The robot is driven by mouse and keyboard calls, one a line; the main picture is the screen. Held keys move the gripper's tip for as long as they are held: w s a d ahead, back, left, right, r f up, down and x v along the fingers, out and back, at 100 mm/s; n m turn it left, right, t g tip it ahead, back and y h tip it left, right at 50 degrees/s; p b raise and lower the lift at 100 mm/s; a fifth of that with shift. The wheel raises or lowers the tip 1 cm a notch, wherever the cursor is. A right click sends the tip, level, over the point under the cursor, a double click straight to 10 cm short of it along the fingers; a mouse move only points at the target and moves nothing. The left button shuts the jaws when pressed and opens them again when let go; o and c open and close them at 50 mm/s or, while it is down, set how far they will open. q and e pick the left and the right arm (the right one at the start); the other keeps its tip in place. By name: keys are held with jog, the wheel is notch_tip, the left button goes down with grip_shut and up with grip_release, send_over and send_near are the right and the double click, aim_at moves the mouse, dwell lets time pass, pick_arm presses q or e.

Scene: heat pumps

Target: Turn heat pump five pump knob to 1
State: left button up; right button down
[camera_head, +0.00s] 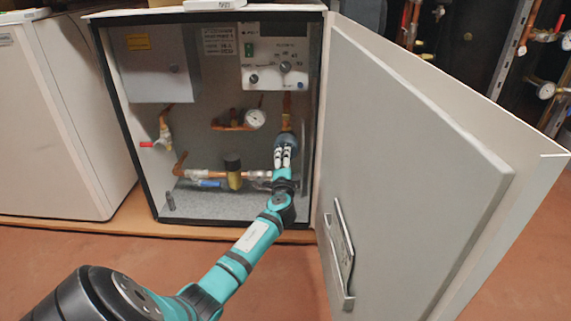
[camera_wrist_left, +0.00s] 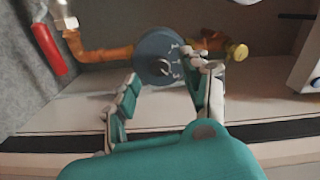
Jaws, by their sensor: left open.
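The open heat pump cabinet (camera_head: 212,213) stands ahead of me, its door (camera_head: 410,150) swung out to the right. The pump (camera_head: 286,138) is low on the right inside, partly hidden behind my left gripper (camera_head: 283,157). In the left wrist view the pump's blue-grey round face (camera_wrist_left: 152,45) carries white numerals. A small dark pump knob (camera_wrist_left: 163,67) sits near the face's lower middle; its exact setting is too small to read. My left gripper is open in the left wrist view (camera_wrist_left: 162,84), its fingers spread below and to either side of the knob. Contact cannot be told. My right gripper is out of view.
A control panel (camera_head: 275,62) with dials is at the cabinet's upper right. A gauge (camera_head: 255,118), copper pipes and a red-handled valve (camera_head: 148,145) are inside. The open door is close to the right of my left arm. Another white cabinet (camera_head: 60,120) stands left.

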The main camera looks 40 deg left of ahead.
pick_arm(q)
jog(key=shift+b+x, duration=0.35)
jog(key=shift+x, duration=0.85)
grip_shut()
